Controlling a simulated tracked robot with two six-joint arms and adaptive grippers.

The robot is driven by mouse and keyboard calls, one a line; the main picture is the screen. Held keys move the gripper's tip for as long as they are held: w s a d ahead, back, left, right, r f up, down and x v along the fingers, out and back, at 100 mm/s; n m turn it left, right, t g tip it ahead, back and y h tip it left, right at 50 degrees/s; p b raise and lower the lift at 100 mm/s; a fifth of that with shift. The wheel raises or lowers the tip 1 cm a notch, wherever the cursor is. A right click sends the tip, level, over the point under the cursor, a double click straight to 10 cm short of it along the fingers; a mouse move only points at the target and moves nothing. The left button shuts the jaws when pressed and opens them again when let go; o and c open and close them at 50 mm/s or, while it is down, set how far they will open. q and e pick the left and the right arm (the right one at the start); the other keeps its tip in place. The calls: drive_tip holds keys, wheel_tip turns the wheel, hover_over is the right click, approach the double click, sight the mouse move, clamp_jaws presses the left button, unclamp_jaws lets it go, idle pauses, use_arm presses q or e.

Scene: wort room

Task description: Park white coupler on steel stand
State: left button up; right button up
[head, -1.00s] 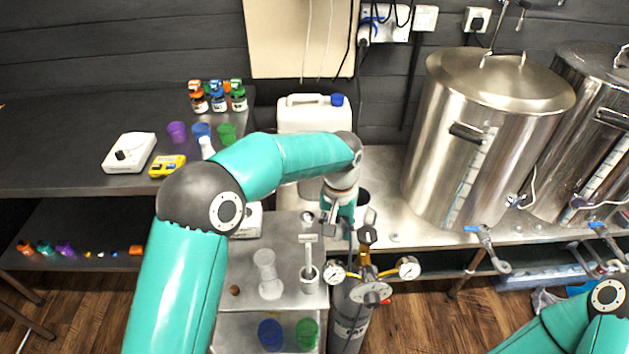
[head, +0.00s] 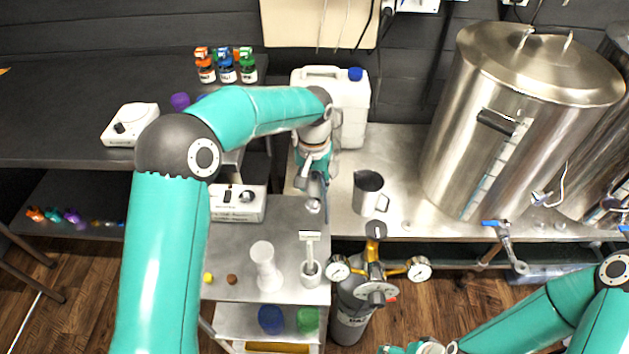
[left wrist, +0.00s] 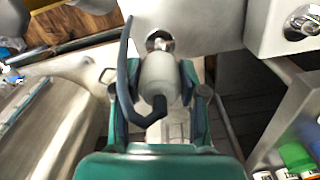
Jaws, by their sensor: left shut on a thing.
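A shiny round metal end shows at the coupler's far side. In the head view the coupler is mostly hidden by the gripper. I cannot clearly identify the steel stand. A grey cup with a white T-topped post (head: 310,262) stands on the low steel table. My right gripper (head: 418,348) is partly cut off at the bottom edge; its jaws are unclear.
A white box with knobs (head: 237,203) is to the left. The metal jug (head: 369,193), white canister (head: 338,105) and large kettle (head: 520,115) stand on the bench. A gas cylinder with gauges (head: 352,310) stands below.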

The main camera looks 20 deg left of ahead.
sight(313, 199)
use_arm(q)
drive_tip(key=shift+f+b, duration=1.05)
drive_tip(key=shift+f, duration=0.85)
drive_tip(key=shift+s, duration=0.15)
drive_tip(key=shift+f+b, duration=0.45)
drive_tip(key=shift+f, duration=0.1)
drive_tip(key=o, duration=0.9)
drive_tip(key=shift+r, duration=0.1)
drive_tip(key=shift+r+p, duration=4.15)
drive_tip(key=shift+r, duration=1.3)
